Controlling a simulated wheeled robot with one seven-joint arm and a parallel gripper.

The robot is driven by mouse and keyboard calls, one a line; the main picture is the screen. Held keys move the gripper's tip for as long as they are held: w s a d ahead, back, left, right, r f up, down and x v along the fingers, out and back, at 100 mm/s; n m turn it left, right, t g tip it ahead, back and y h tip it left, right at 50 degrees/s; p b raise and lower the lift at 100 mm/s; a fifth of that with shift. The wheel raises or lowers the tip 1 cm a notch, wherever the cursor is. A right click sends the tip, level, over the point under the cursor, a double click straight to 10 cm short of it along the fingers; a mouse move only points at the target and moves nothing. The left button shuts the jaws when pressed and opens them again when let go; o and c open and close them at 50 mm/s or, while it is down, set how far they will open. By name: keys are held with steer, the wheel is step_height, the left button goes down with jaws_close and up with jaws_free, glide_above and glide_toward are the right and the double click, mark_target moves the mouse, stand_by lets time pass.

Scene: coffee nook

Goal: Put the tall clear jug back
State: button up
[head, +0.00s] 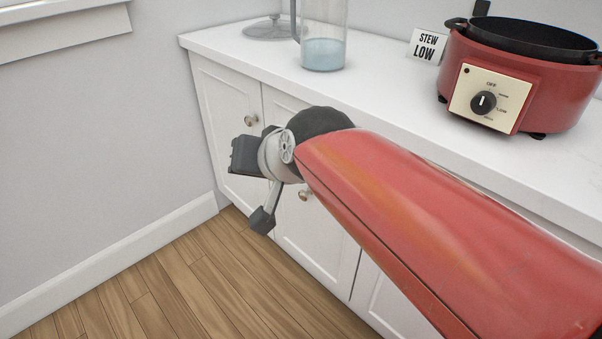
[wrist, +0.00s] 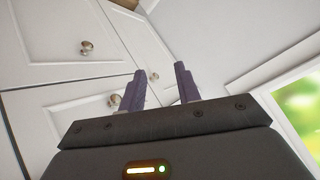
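The tall clear jug (head: 323,38) stands upright on the white counter in the head view, near the back left, with bluish liquid in its lower part. Its top is cut off by the frame edge, and its handle is on its left side. My gripper (head: 252,188) is in front of the cabinet doors, below the counter top and apart from the jug. In the wrist view my gripper (wrist: 161,88) has its two fingers spread with nothing between them. The jug does not show in the wrist view.
A grey round lid (head: 268,28) lies left of the jug. A red slow cooker (head: 520,72) and a "STEW LOW" sign (head: 427,46) stand to the right on the counter (head: 400,105). White cabinet doors (head: 228,125) with knobs are below. The wood floor (head: 170,285) is clear.

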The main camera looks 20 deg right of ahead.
steer(key=s+d+f+n+g+h, duration=0.2)
steer(key=s+d+f+n+g, duration=0.1)
steer(key=s+f, duration=0.6)
steer(key=shift+s+d+f+n+g, duration=0.25)
steer(key=shift+s+n+g, duration=0.15)
steer(key=shift+s+g, duration=0.5)
steer(key=shift+s, duration=0.15)
step_height(320, 180, up, 3)
steer(key=p, duration=0.3)
steer(key=shift+r, duration=0.2)
steer(key=shift+d, duration=0.1)
